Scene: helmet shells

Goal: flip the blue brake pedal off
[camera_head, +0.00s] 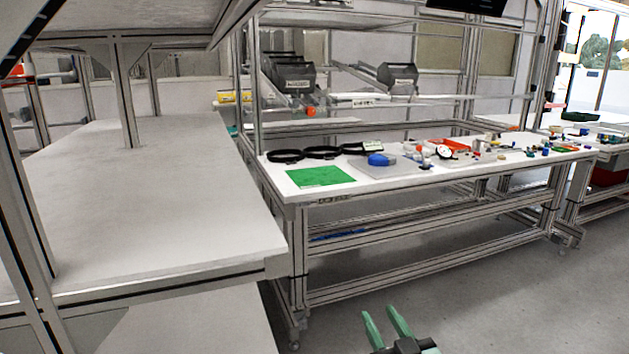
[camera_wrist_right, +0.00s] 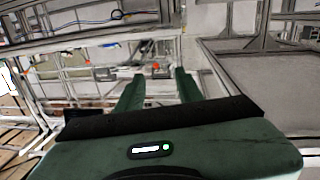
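I cannot make out a blue brake pedal for certain in either view. A caster (camera_head: 292,344) shows at the foot of the workbench's near left leg, too small to tell any pedal on it. My right gripper (camera_head: 385,316) is at the bottom of the head view, in front of the workbench and well apart from it. Its two green fingers are spread with nothing between them. They also show spread and empty in the right wrist view (camera_wrist_right: 157,84). My left gripper is not in view.
The white workbench (camera_head: 400,176) holds a green mat (camera_head: 319,177), black rings (camera_head: 287,156), a blue dome-shaped thing (camera_head: 380,159) and several small parts. A grey table (camera_head: 150,215) stands close on the left. Bare floor (camera_head: 490,300) lies in front and to the right.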

